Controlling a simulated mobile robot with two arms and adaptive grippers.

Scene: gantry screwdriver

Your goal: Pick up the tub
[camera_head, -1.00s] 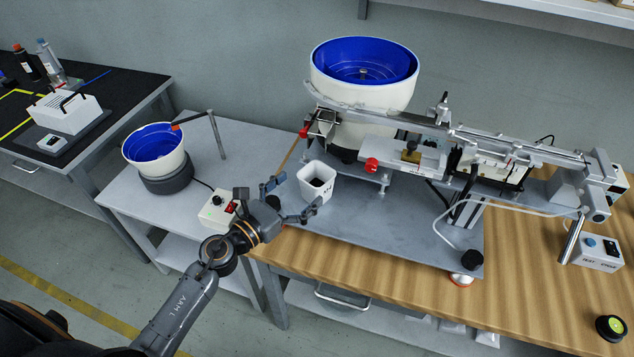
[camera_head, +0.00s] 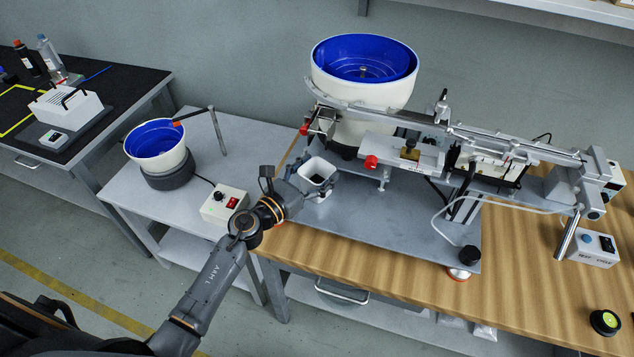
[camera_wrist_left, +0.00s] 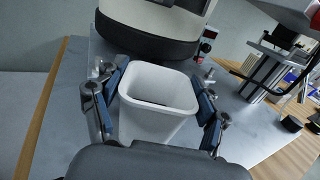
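In the left wrist view the tub (camera_wrist_left: 156,100) fills most of the space between the blue finger pads (camera_wrist_left: 159,100). The fingers look spread, with the pads very close to the tub's walls; firm contact does not show. The tub's lower part is partly hidden by the gripper. My right gripper is not in view.
A large blue-lined bowl feeder (camera_head: 363,95) stands right behind the tub. A linear rail (camera_head: 480,140) with a red knob (camera_head: 371,162) runs to its right. A control box (camera_head: 225,203) and a smaller bowl (camera_head: 157,147) are to the left.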

